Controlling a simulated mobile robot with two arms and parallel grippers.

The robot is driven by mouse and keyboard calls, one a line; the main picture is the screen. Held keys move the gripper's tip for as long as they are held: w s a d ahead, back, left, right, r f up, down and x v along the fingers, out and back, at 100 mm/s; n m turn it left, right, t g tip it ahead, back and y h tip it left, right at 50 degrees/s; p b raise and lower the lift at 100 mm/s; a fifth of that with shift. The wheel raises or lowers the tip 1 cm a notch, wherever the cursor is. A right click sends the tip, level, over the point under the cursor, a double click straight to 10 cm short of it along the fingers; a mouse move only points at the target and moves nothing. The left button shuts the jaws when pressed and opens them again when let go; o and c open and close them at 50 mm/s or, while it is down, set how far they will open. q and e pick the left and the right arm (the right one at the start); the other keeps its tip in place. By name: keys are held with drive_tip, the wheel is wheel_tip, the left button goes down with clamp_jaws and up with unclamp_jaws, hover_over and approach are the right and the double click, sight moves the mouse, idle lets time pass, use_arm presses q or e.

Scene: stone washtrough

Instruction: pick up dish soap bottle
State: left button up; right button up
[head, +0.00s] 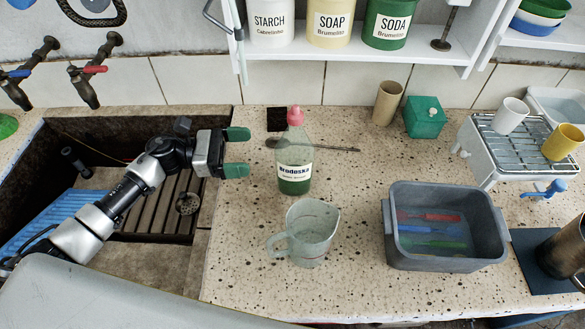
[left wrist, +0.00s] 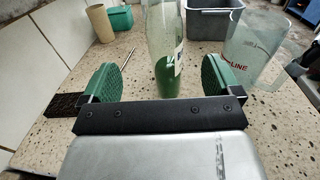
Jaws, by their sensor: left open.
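The dish soap bottle (head: 295,165) stands upright on the speckled counter, clear with green liquid low inside, a white label and a pink cap. My left gripper (head: 237,152) is open, with green finger pads, just left of the bottle and pointing at it. In the left wrist view the bottle (left wrist: 163,45) stands ahead, centred between the open fingers of the left gripper (left wrist: 133,83); its cap is out of that frame. The bottle is not gripped. My right gripper is not in view.
A clear measuring jug (head: 310,232) stands in front of the bottle. A dark brush (head: 278,118) and a thin stick (head: 335,149) lie behind it. A grey tub (head: 445,262) with coloured tools is to the right. The stone trough (head: 150,232) lies left, under my arm.

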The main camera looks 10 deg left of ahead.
sight(290, 152)
use_arm(q)
drive_tip(key=p+x, duration=0.1)
drive_tip(key=x, duration=0.2)
drive_tip(key=p+x, duration=0.2)
drive_tip(key=x, duration=0.2)
drive_tip(key=p+x, duration=0.1)
drive_tip(key=x, duration=0.2)
drive_tip(key=shift+s+d+f, duration=0.25)
drive_tip(key=shift+d, duration=0.1)
drive_tip(key=shift+d+f, duration=0.15)
drive_tip(key=shift+d, duration=0.1)
drive_tip(key=shift+a, duration=0.1)
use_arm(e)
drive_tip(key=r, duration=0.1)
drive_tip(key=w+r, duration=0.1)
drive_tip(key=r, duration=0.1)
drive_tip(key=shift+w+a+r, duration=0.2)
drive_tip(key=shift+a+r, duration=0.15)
use_arm(q)
drive_tip(key=shift+c, duration=0.3)
drive_tip(key=c, duration=1)
drive_tip(key=shift+w, duration=0.1)
drive_tip(key=shift+c, duration=0.5)
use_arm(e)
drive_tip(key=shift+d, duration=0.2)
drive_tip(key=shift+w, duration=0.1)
